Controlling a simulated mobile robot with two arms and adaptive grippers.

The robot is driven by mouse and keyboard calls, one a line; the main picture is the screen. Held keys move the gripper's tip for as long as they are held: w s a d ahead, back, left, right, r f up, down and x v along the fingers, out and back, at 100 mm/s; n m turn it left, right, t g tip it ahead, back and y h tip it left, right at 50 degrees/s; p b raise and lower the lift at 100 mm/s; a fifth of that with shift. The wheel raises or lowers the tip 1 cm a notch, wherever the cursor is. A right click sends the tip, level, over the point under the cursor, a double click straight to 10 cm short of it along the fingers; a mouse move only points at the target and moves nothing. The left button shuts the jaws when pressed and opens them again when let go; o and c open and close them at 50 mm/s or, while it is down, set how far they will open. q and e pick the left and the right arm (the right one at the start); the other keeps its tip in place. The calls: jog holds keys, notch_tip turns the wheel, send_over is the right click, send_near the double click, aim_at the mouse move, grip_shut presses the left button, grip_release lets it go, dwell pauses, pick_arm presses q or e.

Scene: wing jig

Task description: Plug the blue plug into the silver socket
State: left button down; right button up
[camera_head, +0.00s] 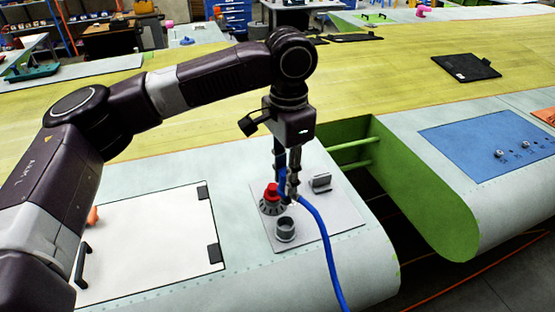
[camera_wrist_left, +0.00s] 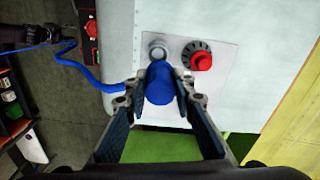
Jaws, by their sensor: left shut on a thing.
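The blue plug (camera_wrist_left: 160,84) is between the two fingers of my left gripper (camera_wrist_left: 159,97), which is shut on it. A blue cable (camera_head: 326,250) runs from the plug down over the panel's front edge. The silver socket (camera_head: 285,230) is a short round ring on a light grey plate. In the head view my left gripper (camera_head: 287,190) hangs above the plate, behind the socket. In the wrist view the socket (camera_wrist_left: 157,50) shows just beyond the plug, partly hidden by it. The plug looks apart from the socket.
A red knob on a dark ring (camera_head: 271,197) stands beside the socket. A grey switch-like block (camera_head: 320,183) is on the same plate (camera_head: 338,220). A white hatch panel (camera_head: 150,245) lies to the left. A gap with green walls (camera_head: 420,190) opens on the right.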

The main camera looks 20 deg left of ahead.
aim_at(287, 202)
pick_arm(q)
jog(key=shift+r, duration=0.1)
jog(key=shift+d, duration=0.1)
jog(key=shift+s+d+f, duration=0.15)
jog(key=shift+s+f, duration=0.2)
jog(key=shift+f, duration=0.2)
jog(key=f+b, duration=0.4)
jog(key=shift+w, duration=0.2)
jog(key=shift+f, duration=0.8)
pick_arm(e)
jog(key=f, duration=0.1)
jog(key=s+f, duration=0.2)
jog(key=shift+d+f, duration=0.1)
jog(key=shift+f, duration=0.25)
